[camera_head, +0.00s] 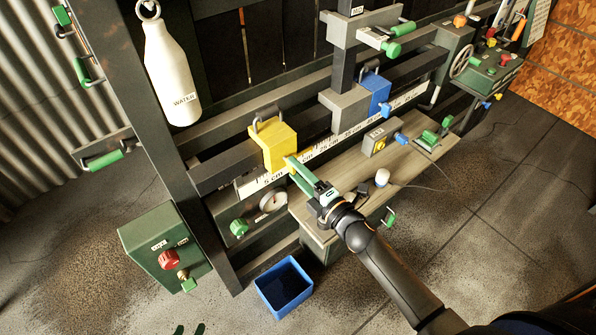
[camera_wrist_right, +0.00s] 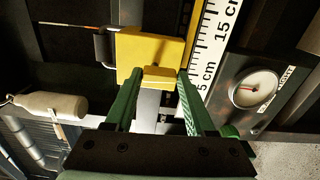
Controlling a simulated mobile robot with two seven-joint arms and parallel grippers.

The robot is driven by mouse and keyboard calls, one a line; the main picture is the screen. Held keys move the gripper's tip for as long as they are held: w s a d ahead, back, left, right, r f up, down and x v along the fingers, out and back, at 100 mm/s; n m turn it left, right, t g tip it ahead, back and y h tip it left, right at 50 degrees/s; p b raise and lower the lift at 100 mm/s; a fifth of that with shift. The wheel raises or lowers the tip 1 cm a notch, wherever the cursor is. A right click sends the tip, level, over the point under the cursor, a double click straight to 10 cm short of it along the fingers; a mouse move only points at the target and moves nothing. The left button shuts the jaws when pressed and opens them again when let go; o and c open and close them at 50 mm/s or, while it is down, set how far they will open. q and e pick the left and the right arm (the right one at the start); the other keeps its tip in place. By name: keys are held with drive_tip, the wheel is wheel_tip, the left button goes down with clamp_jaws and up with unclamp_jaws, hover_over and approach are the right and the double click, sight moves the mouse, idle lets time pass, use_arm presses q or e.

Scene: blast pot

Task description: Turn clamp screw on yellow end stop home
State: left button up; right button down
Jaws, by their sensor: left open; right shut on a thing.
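The yellow end stop (camera_head: 279,146) sits on the dark rail above a white centimetre scale, near its 5 cm mark. It also shows in the right wrist view (camera_wrist_right: 150,48). Its clamp screw has a small yellow head (camera_wrist_right: 158,74) on the face toward me. My right gripper (camera_head: 292,163) has its green fingers on either side of that head and is shut on it. The screw's shank is hidden, so how far it is turned cannot be told.
A grey block (camera_head: 345,110) and blue block (camera_head: 376,94) stand farther right on the rail. A dial gauge (camera_head: 272,202) is below the end stop. A white water bottle (camera_head: 171,75) hangs left. A blue bin (camera_head: 283,287) and green box (camera_head: 164,247) stand below.

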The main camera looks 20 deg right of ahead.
drive_tip(key=shift+c, duration=1.2)
unclamp_jaws()
drive_tip(key=b+v, duration=0.1)
drive_tip(key=v, duration=1.1)
drive_tip(key=shift+s, duration=0.25)
drive_tip(key=shift+d, duration=0.1)
drive_tip(key=s+f+m+g+h+p, duration=0.2)
drive_tip(key=f+m, duration=0.5)
drive_tip(key=m, duration=0.6)
drive_tip(key=s+g+h, duration=0.1)
drive_tip(key=s+h, duration=0.1)
drive_tip(key=s, duration=0.1)
drive_tip(key=shift+d+g, duration=0.2)
drive_tip(key=shift+g, duration=0.1)
drive_tip(key=s+a+f+m+g, duration=0.1)
drive_tip(key=s+f+m, duration=0.1)
drive_tip(key=s+a+f+m+g, duration=0.1)
drive_tip(key=s+m+g, duration=0.1)
drive_tip(key=s+m, duration=0.1)
drive_tip(key=s+a+f+m+g, duration=0.1)
drive_tip(key=s+f+m, duration=0.1)
drive_tip(key=shift+s+a+f+m+p, duration=0.15)
drive_tip(key=shift+a+f+m+p, duration=0.15)
drive_tip(key=shift+f+p, duration=0.1)
